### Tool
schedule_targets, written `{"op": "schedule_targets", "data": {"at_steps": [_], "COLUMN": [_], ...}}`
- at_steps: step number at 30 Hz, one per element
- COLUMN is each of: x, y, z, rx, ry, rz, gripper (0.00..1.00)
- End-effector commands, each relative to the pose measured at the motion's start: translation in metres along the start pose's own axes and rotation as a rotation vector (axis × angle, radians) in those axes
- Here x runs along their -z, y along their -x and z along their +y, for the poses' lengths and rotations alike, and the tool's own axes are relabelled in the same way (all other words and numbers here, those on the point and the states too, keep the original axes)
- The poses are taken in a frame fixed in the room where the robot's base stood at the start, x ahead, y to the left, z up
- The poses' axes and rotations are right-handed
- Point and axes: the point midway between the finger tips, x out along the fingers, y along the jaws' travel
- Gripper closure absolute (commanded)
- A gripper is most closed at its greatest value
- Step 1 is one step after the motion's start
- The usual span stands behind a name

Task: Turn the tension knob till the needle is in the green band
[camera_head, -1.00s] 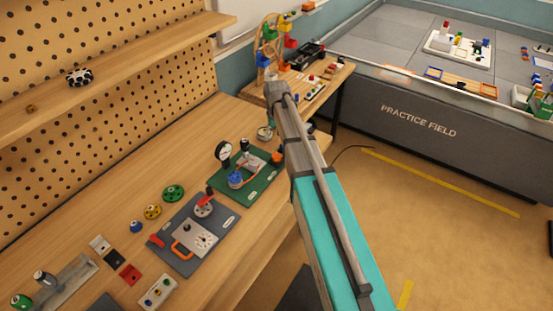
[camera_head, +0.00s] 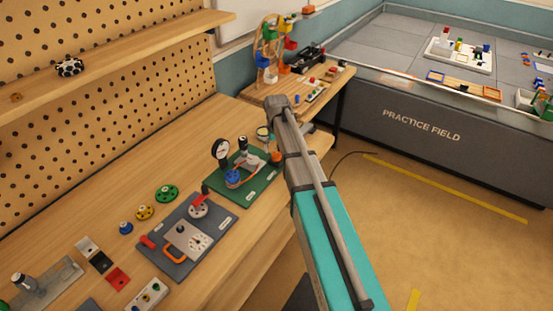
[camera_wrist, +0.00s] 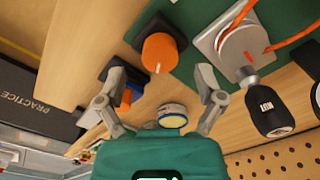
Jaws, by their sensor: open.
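A green board (camera_head: 264,184) lies on the workbench. It carries a round white-faced gauge (camera_head: 221,150) with a black rim, a blue part, a black-topped part and an orange knob (camera_head: 277,157) at its right end. The gauge's needle and bands are too small to read. In the wrist view the orange knob (camera_wrist: 159,53) has a white mark and sits on a black block, ahead of and between my fingers, apart from them. My gripper (camera_wrist: 160,80) is open and empty. In the head view my arm hides it.
A grey panel (camera_head: 208,257) with an orange handle and red lever lies in front of the green board. A round pale-topped item (camera_wrist: 172,116) stands near my gripper. A black-topped cylinder (camera_wrist: 268,108) stands beside the knob. A side table (camera_head: 343,75) holds several parts.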

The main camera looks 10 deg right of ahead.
Motion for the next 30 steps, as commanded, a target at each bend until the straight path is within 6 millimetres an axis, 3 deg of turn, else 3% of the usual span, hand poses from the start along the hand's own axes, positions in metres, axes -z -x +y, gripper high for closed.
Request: {"op": "schedule_targets", "data": {"at_steps": [9, 26, 30], "x": [0.0, 0.0, 0.0], "y": [-0.025, -0.03, -0.03], "z": [0.0, 0.0, 0.0], "rx": [0.0, 0.0, 0.0], "ry": [0.0, 0.0, 0.0], "rz": [0.0, 0.0, 0.0], "gripper": [0.13, 0.13, 0.35]}}
